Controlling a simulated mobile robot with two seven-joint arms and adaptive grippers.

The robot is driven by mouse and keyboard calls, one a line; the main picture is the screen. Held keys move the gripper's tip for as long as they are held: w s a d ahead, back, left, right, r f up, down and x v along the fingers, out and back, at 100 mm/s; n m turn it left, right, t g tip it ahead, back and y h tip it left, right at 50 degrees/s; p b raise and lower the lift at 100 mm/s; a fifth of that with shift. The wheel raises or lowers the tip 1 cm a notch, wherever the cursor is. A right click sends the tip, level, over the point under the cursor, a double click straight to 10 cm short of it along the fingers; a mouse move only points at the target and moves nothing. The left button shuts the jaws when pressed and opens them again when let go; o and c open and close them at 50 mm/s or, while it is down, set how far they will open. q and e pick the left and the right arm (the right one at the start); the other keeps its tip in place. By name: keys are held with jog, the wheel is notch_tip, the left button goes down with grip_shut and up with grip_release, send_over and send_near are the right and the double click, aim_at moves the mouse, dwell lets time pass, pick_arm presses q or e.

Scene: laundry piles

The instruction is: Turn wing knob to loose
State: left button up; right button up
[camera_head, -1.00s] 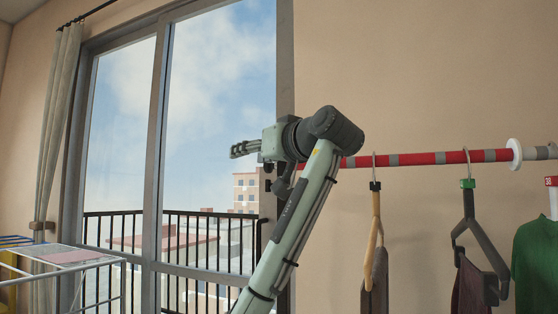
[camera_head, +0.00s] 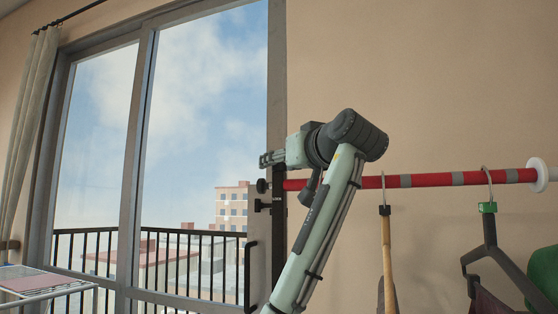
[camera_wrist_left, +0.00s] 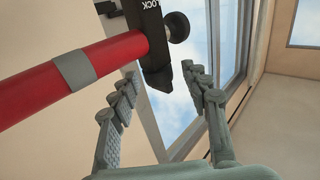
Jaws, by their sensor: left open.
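A black bracket (camera_head: 279,206) stands at the left end of the red rod, beside the window frame. A round dark knob (camera_head: 262,186) sticks out from its left side, and a smaller dark piece (camera_head: 263,205) sticks out just below; I cannot tell which is the wing knob. In the left wrist view the bracket (camera_wrist_left: 150,35) bears the word LOCK, with the round knob (camera_wrist_left: 177,27) beside it. My left gripper (camera_head: 267,159) is open and empty, just above the knob in the head view. In the wrist view its fingers (camera_wrist_left: 160,82) spread below the bracket, apart from the knob. My right gripper is not in view.
The red rod (camera_head: 430,181) with grey bands runs right along the wall to a white disc (camera_head: 537,172). Hangers (camera_head: 386,245) with clothes hang from it. A sliding window (camera_head: 200,110) with a balcony railing is at left. A drying rack (camera_head: 45,288) stands lower left.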

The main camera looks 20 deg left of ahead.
pick_arm(q)
jog(key=shift+w+a, duration=0.35)
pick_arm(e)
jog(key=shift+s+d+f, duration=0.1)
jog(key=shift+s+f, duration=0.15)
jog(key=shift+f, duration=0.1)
pick_arm(q)
jog(key=shift+c, duration=0.4)
grip_shut()
